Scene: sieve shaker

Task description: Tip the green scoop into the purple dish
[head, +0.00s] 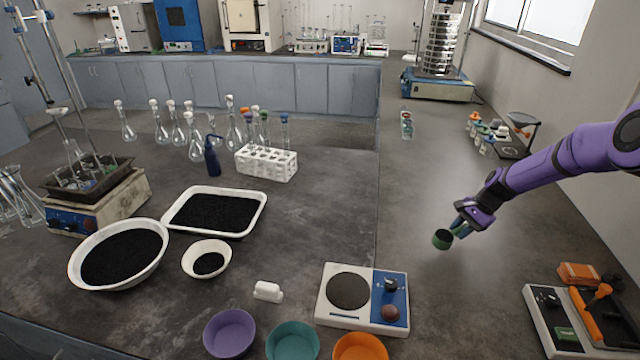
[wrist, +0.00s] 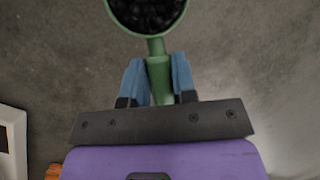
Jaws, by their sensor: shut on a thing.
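My gripper (head: 461,226) is shut on the handle of the green scoop (head: 441,240), held above the bench right of centre in the head view. In the wrist view, the blue fingertips of my gripper (wrist: 159,82) close on the green scoop's handle (wrist: 159,72). The scoop's round cup holds black grains; its top edge is cut off in that view. The purple dish (head: 229,333) stands at the front edge in the head view, left of and nearer than the scoop. Its visible inside looks empty.
A teal dish (head: 292,342) and an orange dish (head: 360,348) stand right of the purple dish. A balance (head: 363,298) and a white block (head: 268,291) are behind them. White containers of black grains (head: 122,257) are at left. The bench around the scoop is clear.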

